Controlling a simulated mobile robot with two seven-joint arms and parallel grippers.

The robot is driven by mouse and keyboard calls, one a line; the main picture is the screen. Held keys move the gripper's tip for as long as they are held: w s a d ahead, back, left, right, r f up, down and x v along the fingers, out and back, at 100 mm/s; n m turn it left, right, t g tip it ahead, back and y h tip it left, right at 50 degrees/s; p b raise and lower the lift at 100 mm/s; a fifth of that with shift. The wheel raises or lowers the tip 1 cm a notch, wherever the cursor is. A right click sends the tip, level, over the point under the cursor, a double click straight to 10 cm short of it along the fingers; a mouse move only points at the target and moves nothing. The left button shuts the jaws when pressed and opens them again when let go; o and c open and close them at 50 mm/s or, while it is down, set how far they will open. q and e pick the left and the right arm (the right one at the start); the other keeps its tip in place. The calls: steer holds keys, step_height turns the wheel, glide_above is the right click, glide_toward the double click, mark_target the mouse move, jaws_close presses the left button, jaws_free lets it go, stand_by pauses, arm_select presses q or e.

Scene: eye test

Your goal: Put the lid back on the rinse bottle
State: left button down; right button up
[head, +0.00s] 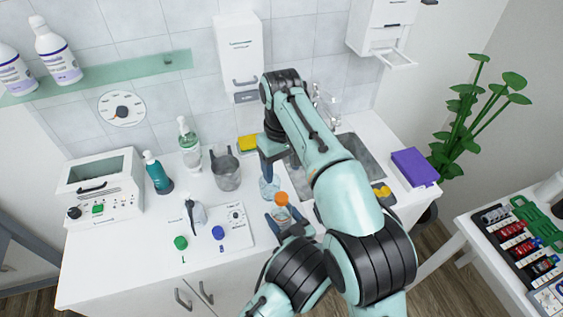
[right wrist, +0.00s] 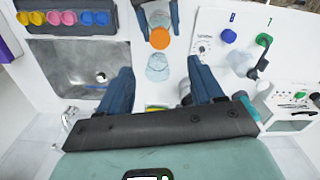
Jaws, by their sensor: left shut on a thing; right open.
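An orange lid (head: 282,198) sits over a clear bottle (head: 283,212), which I take for the rinse bottle. My left gripper (head: 282,218) is shut around this clear body. I cannot tell if the lid is seated or only resting there. The orange lid shows from above in the right wrist view (right wrist: 160,38), by my left gripper's blue fingers (right wrist: 158,18). My right gripper (head: 268,164) is open and empty, pointing down; its fingers (right wrist: 162,88) stand wide apart. A second clear vessel (head: 269,188) stands just below it, also between the fingertips in the wrist view (right wrist: 158,68).
A grey sink (head: 369,152) lies behind my right arm. A grey jug (head: 226,172), yellow sponge (head: 247,142), teal bottle (head: 157,174) and a white panel (head: 237,228) are to the left. A purple box (head: 414,167) is right.

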steer(key=shift+r, duration=0.55)
arm_select(q)
steer(key=shift+c, duration=0.5)
jaws_free()
arm_select(e)
steer(key=shift+s+f, duration=0.1)
